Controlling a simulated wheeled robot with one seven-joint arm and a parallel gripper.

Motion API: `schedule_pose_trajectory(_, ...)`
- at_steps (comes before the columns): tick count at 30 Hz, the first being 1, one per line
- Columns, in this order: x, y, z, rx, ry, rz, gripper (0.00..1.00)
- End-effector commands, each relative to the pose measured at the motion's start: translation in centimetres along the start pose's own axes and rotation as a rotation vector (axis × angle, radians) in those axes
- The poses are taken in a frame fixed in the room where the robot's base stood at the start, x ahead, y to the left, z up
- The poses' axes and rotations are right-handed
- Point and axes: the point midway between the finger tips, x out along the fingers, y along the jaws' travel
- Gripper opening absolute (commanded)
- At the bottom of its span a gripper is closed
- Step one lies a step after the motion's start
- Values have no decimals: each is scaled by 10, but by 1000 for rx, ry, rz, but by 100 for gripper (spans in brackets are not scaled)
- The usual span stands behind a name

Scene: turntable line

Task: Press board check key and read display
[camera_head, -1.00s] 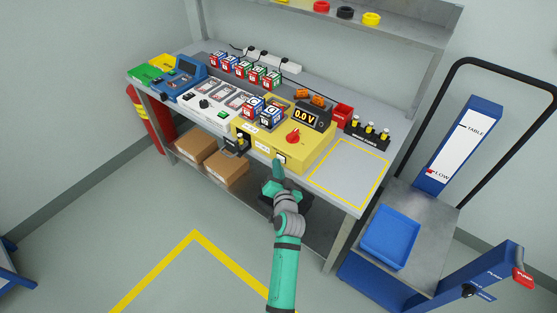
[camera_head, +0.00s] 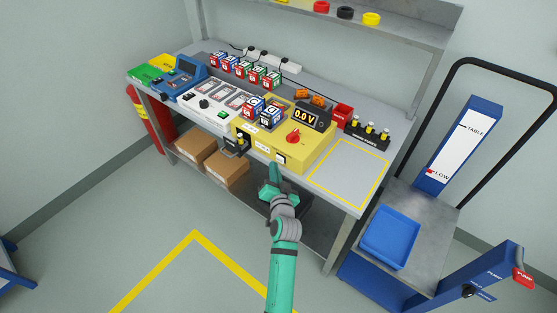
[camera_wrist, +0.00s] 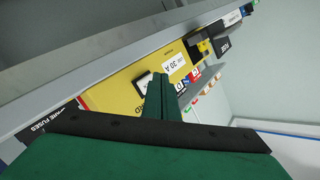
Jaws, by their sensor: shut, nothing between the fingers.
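The yellow test board (camera_head: 300,149) sits on the bench and carries a red rotary knob (camera_head: 293,136) and a black display (camera_head: 306,116) reading 0.0 V. A small white key (camera_head: 281,157) is on its front face, and the key also shows in the wrist view (camera_wrist: 144,83), partly behind my fingers. My gripper (camera_head: 275,168) is shut and empty, just below and in front of the key. In the wrist view my fingertips (camera_wrist: 160,80) overlap the key's edge. I cannot tell whether they touch it.
Two blocks (camera_head: 261,112) stand on the board's left part. A black fuse holder (camera_head: 236,143) is at its front left. A spare fuse rack (camera_head: 368,133) and a yellow-outlined clear area (camera_head: 347,174) lie to the right. A blue lift cart (camera_head: 410,205) stands beside the bench.

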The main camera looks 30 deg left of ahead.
Motion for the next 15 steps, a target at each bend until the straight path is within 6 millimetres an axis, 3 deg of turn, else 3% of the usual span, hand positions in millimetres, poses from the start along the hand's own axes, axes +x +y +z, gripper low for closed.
schedule_pose_trajectory(15,-26,-17,18,0,0,2,0)
